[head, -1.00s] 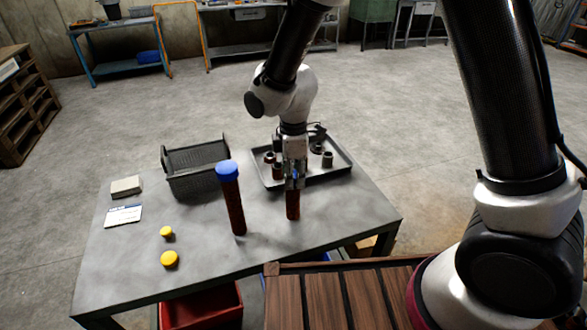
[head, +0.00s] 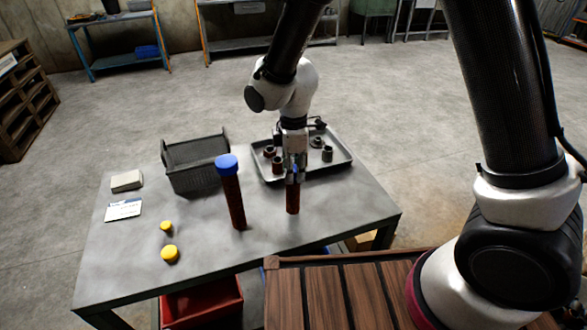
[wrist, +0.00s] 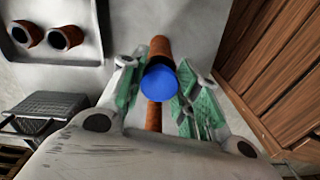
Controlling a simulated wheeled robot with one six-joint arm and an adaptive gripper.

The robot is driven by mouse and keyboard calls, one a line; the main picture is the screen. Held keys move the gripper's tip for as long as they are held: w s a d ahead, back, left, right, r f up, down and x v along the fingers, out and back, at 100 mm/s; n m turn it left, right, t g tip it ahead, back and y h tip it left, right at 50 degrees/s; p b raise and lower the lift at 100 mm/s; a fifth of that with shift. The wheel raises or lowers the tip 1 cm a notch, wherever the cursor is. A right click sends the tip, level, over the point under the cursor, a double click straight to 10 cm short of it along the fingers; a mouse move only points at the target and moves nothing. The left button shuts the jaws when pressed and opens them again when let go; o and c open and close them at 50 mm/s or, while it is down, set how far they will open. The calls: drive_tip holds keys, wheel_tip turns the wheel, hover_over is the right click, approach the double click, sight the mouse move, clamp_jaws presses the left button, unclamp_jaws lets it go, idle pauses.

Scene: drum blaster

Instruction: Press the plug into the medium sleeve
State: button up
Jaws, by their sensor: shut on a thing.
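My gripper (head: 294,178) points down over the table and is shut on a blue plug (head: 295,168). In the wrist view the plug (wrist: 173,82) shows as a round blue face between the two green-padded fingers (wrist: 158,92). The medium sleeve (head: 293,200), a red-brown upright tube, stands directly below the gripper. It also shows behind the plug in the wrist view (wrist: 161,47). The fingers hide the sleeve's top, so I cannot tell whether the plug is inside it or only above it.
A taller red-brown sleeve (head: 234,205) with a blue cap stands just left. A grey tray (head: 340,165) with several small parts lies behind the gripper. A dark basket (head: 196,178), two yellow plugs (head: 169,253) (head: 166,227) and a card (head: 123,210) are at left.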

drive_tip(key=shift+f, duration=0.45)
idle(0.3)
drive_tip(key=shift+s+d+f, duration=0.15)
drive_tip(key=shift+s+f, duration=0.1)
drive_tip(key=shift+f, duration=0.1)
idle(0.8)
drive_tip(key=shift+o, duration=0.2)
drive_tip(key=shift+f, duration=0.3)
drive_tip(key=o, duration=1.2)
drive_tip(key=shift+c, duration=0.2)
drive_tip(key=o, duration=0.3)
drive_tip(key=shift+w+r, duration=0.1)
drive_tip(key=shift+w, duration=0.05)
drive_tip(key=shift+o, duration=0.2)
drive_tip(key=o, duration=0.4)
drive_tip(key=shift+c, duration=0.2)
